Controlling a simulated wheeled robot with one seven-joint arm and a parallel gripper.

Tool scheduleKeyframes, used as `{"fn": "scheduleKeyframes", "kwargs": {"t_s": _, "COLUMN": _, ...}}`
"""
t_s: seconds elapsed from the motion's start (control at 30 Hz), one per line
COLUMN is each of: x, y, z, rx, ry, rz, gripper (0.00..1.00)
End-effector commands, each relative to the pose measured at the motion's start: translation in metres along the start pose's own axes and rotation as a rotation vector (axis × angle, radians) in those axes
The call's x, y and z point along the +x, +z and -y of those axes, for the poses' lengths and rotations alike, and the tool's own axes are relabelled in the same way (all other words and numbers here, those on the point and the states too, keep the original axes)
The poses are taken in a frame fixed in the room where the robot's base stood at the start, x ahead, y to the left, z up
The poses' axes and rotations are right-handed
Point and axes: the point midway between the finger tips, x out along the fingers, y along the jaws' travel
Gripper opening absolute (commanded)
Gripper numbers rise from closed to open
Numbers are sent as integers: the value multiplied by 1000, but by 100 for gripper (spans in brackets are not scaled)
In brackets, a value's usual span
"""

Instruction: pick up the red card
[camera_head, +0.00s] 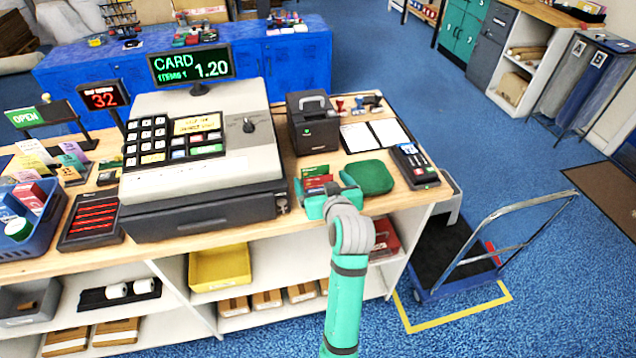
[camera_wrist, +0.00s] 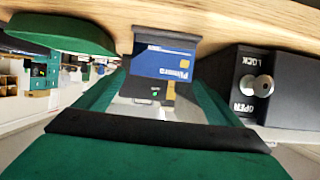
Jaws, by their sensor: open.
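The red card (camera_head: 318,182) stands in a small card rack on the counter, in front of a green card (camera_head: 315,170), in the head view. My teal gripper (camera_head: 328,200) is just in front of the rack and covers its lower part. In the wrist view, my open gripper (camera_wrist: 152,88) faces a dark holder with a blue card (camera_wrist: 160,64) that has a gold chip. Nothing is seen held between the fingers. I cannot make out the red card in the wrist view.
The cash register (camera_head: 200,150) stands left of the rack; its lock shows at right in the wrist view (camera_wrist: 263,85). A green pouch (camera_head: 368,177) lies close on the right, then a card terminal (camera_head: 414,165). A black printer (camera_head: 313,122) stands behind.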

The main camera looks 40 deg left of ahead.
Motion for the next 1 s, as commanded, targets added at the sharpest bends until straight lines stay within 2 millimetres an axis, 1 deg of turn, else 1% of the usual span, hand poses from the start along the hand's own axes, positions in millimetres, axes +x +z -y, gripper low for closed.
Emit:
{"fn": "scheduleKeyframes", "kwargs": {"t_s": 0.1, "x": 7, "y": 0, "z": 0, "rx": 0, "ry": 0, "rz": 0, "gripper": 88}}
{"fn": "scheduleKeyframes", "kwargs": {"t_s": 0.3, "x": 7, "y": 0, "z": 1, "rx": -1, "ry": -1, "rz": 0, "gripper": 88}}
{"fn": "scheduleKeyframes", "kwargs": {"t_s": 0.33, "x": 7, "y": 0, "z": 1, "rx": -1, "ry": -1, "rz": -1, "gripper": 86}}
{"fn": "scheduleKeyframes", "kwargs": {"t_s": 0.37, "x": 7, "y": 0, "z": 1, "rx": -1, "ry": -1, "rz": 0, "gripper": 79}}
{"fn": "scheduleKeyframes", "kwargs": {"t_s": 0.4, "x": 8, "y": 0, "z": 1, "rx": -1, "ry": -1, "rz": 0, "gripper": 69}}
{"fn": "scheduleKeyframes", "kwargs": {"t_s": 0.47, "x": 8, "y": 0, "z": 1, "rx": -1, "ry": -2, "rz": 0, "gripper": 55}}
{"fn": "scheduleKeyframes", "kwargs": {"t_s": 0.5, "x": 8, "y": 0, "z": 1, "rx": -1, "ry": -2, "rz": 0, "gripper": 45}}
{"fn": "scheduleKeyframes", "kwargs": {"t_s": 0.83, "x": 7, "y": -3, "z": 2, "rx": -2, "ry": -2, "rz": -2, "gripper": 44}}
{"fn": "scheduleKeyframes", "kwargs": {"t_s": 0.97, "x": 2, "y": -16, "z": 2, "rx": -4, "ry": -2, "rz": -3, "gripper": 44}}
{"fn": "scheduleKeyframes", "kwargs": {"t_s": 1.0, "x": -1, "y": -22, "z": 2, "rx": -5, "ry": -2, "rz": -5, "gripper": 44}}
